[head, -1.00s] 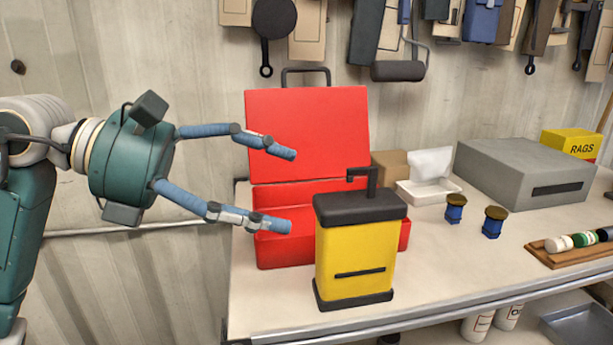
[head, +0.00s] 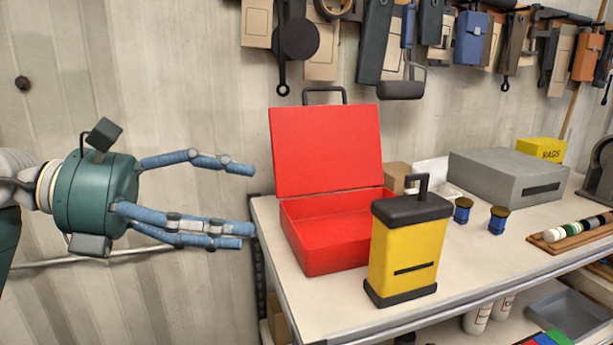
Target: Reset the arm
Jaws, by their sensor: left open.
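My left gripper (head: 248,201) comes in from the left with its blue fingers spread wide. It is open and empty, in front of the ribbed wall and left of the workbench. Its fingertips are apart from the red toolbox (head: 325,150), which stands on the bench with its lid up. My right gripper is not in view.
A yellow box with a black top and handle (head: 405,255) stands in front of the toolbox on the workbench (head: 335,300). Two small blue jars (head: 497,221), a grey metal case (head: 508,176) and a yellow rags box (head: 541,150) stand further right. Tools hang on the wall.

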